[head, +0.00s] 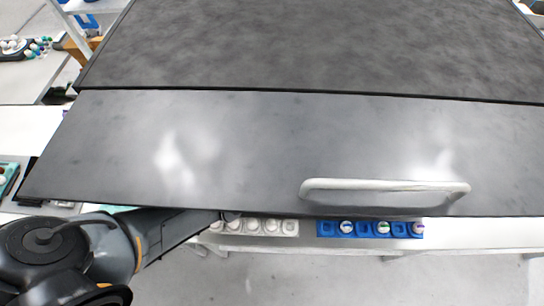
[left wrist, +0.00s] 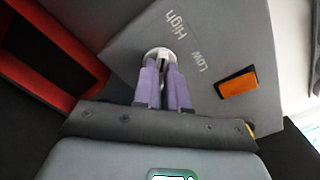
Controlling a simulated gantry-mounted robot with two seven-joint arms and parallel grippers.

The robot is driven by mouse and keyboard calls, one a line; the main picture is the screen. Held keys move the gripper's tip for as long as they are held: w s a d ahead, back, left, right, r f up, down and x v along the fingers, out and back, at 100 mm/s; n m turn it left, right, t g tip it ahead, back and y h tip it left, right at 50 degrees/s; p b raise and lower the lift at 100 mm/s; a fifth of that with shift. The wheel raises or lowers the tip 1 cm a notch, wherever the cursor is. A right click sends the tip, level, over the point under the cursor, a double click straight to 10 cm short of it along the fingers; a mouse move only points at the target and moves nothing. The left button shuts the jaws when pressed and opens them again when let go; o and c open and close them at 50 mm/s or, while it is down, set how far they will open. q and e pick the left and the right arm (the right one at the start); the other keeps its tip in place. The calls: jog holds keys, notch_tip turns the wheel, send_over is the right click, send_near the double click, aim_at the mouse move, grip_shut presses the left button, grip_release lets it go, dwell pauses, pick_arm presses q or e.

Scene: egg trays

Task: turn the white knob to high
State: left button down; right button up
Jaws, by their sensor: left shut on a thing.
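The white knob (left wrist: 157,51) sits on a grey panel (left wrist: 125,50) in the left wrist view. The printed words High (left wrist: 174,25) and Low (left wrist: 197,62) stand to its right. My left gripper (left wrist: 163,70) has its purple fingers shut on the knob, which partly shows between and beyond the fingertips. I cannot tell exactly which way the knob points. In the head view my left arm reaches to the front edge of a dark slab, and the knob is hidden there. My right gripper is not in view.
An orange rectangle (left wrist: 238,83) sits on the panel right of the knob. In the head view a dark front panel (head: 250,140) with a light handle (head: 385,186) fills the middle. Below its edge are a white tray (head: 290,227) and a blue tray (head: 325,229) with several egg-like items.

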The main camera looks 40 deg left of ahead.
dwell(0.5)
pick_arm(q)
jog(key=c, duration=1.2)
grip_release()
jog(key=shift+r, duration=0.1)
jog(key=shift+r, duration=0.25)
notch_tip(320, 180, up, 4)
jog(key=shift+f+p, duration=0.1)
jog(key=shift+p, duration=0.65)
jog(key=d+r, duration=0.2)
jog(key=d, duration=0.2)
jog(key=d+r+p, duration=0.1)
jog(key=d+r, duration=0.1)
jog(key=d, duration=0.1)
jog(key=d+r, duration=0.2)
jog(key=d, duration=0.2)
jog(key=shift+d+r+p, duration=0.2)
jog(key=shift+d+p, duration=0.1)
jog(key=shift+d, duration=0.05)
jog(key=shift+a, duration=0.1)
